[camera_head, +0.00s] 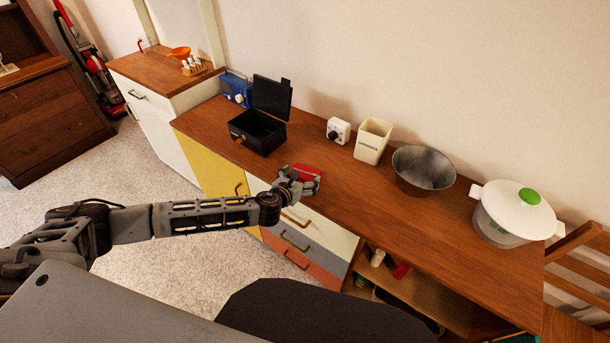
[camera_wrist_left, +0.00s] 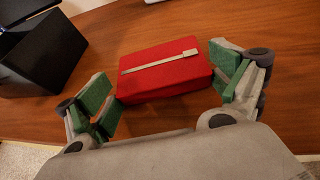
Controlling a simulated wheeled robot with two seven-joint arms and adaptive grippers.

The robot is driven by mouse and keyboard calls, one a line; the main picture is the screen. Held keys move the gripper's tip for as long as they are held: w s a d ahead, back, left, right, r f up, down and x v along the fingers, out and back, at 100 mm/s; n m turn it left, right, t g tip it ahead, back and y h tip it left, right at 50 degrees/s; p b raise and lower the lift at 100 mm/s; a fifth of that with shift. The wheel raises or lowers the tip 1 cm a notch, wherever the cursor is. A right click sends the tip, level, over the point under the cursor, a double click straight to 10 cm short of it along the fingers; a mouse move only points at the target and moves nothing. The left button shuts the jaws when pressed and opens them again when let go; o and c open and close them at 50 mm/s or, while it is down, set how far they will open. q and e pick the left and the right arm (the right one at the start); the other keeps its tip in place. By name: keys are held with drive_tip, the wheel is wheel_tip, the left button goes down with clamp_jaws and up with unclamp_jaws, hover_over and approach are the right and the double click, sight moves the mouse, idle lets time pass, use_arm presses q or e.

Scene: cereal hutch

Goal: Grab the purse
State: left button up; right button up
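The purse (camera_wrist_left: 165,72) is a small red block-like thing with a pale strip along its top. It lies on the wooden counter (camera_head: 340,210) near the front edge. In the head view the purse (camera_head: 306,171) shows just beyond my left gripper (camera_head: 298,183), which hides part of it. In the left wrist view my left gripper (camera_wrist_left: 165,100) has its green-padded fingers spread wide. One finger is on each side of the purse's near part. The fingers look open, and I cannot tell whether either pad touches it. My right gripper is not in view.
An open black box (camera_head: 257,132) stands left of the purse, with a blue radio (camera_head: 236,88) behind it. A white timer-like thing (camera_head: 338,130), cream canister (camera_head: 372,141), metal bowl (camera_head: 423,170) and white pot (camera_head: 515,213) stand to the right. The counter front between is clear.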

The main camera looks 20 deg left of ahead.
use_arm(q)
drive_tip(key=shift+c, duration=1.3)
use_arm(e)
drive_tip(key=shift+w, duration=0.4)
use_arm(q)
drive_tip(key=shift+r, duration=0.1)
